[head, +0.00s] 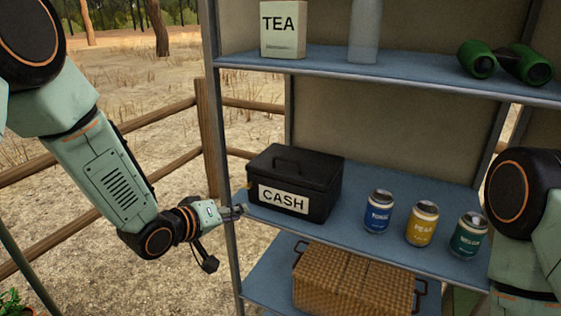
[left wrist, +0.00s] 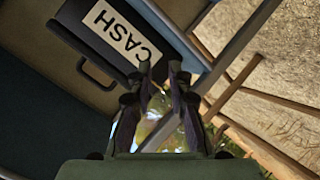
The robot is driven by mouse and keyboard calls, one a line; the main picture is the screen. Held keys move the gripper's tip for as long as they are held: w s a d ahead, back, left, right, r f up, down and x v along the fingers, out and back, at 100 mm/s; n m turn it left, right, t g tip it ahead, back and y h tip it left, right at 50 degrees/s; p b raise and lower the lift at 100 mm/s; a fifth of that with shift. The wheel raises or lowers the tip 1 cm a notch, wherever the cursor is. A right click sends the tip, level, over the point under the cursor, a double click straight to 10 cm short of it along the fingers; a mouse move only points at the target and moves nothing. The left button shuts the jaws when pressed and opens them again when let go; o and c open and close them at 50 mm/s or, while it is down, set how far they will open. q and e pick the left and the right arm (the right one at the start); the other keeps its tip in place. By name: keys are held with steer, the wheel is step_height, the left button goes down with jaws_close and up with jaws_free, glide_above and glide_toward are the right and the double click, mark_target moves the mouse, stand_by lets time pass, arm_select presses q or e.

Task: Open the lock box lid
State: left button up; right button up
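The lock box (head: 320,192) is a black box with a handle on its lid and a white CASH label. It stands on the middle shelf at the left end, its lid shut. It also shows tilted in the left wrist view (left wrist: 88,44). My left gripper (head: 240,211) is beside the shelf's left front post, low and left of the box, apart from it. In the left wrist view its two fingers (left wrist: 159,68) stand apart with a gap, and the box lies beyond them. A small yellowish spot shows at the box's left edge, too small to tell. My right gripper is out of view.
The left front post (head: 226,150) rises close to my left gripper. Three cans, blue (head: 378,211), yellow (head: 422,223) and green (head: 468,236), stand right of the box. A wicker basket (head: 350,282) sits below. Above are a TEA box (head: 283,30), a bottle (head: 365,30) and green binoculars (head: 505,62).

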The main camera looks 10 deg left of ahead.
mark_target(286, 160)
arm_select(q)
steer(key=w+d+r+n+h, duration=0.2)
steer(key=r+n+h, duration=0.1)
steer(key=r, duration=0.2)
steer(key=w+d+r+n+h, duration=0.2)
steer(key=r+n, duration=0.1)
steer(key=r, duration=0.2)
steer(key=shift+b+x, duration=0.65)
steer(key=shift+x, duration=3.2)
steer(key=shift+c, duration=0.2)
jaws_close()
